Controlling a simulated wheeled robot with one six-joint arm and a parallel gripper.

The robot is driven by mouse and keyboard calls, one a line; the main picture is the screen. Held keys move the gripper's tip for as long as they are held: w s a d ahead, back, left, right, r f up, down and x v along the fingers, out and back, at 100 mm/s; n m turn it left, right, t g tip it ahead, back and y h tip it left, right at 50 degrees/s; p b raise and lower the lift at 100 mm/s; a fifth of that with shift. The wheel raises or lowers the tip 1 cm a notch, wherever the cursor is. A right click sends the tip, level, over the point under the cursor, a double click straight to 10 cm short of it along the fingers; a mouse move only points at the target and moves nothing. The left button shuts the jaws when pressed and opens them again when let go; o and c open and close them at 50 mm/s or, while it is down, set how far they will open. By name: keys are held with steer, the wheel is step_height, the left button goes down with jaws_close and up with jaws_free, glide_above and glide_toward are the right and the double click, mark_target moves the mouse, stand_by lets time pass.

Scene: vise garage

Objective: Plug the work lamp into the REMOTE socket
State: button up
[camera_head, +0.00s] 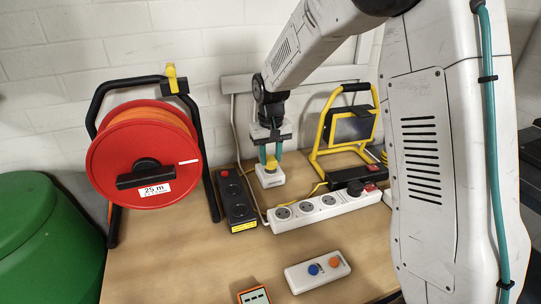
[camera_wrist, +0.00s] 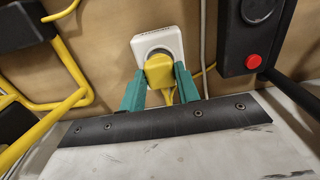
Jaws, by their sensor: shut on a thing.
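The work lamp (camera_head: 352,122) has a yellow tube frame and a dark head, and stands at the back right of the bench. Its yellow plug (camera_wrist: 159,72) with a yellow cable is between the teal fingers of my gripper (camera_wrist: 160,92). In the head view my gripper (camera_head: 270,160) points down at a small white socket box (camera_head: 270,180). In the wrist view the plug overlaps the round face of this white socket box (camera_wrist: 146,43). I cannot tell how deep the plug sits in it. No REMOTE label is readable.
A white power strip (camera_head: 325,209) lies right of the box, a black socket block (camera_head: 237,203) left of it. A red cable reel (camera_head: 143,150) stands left. A white remote (camera_head: 317,271) with blue and orange buttons and an orange device (camera_head: 254,296) lie in front.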

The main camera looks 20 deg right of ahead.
steer(key=shift+f, duration=0.6)
steer(key=o, duration=1)
step_height(320, 180, up, 8)
steer(key=shift+f, duration=0.1)
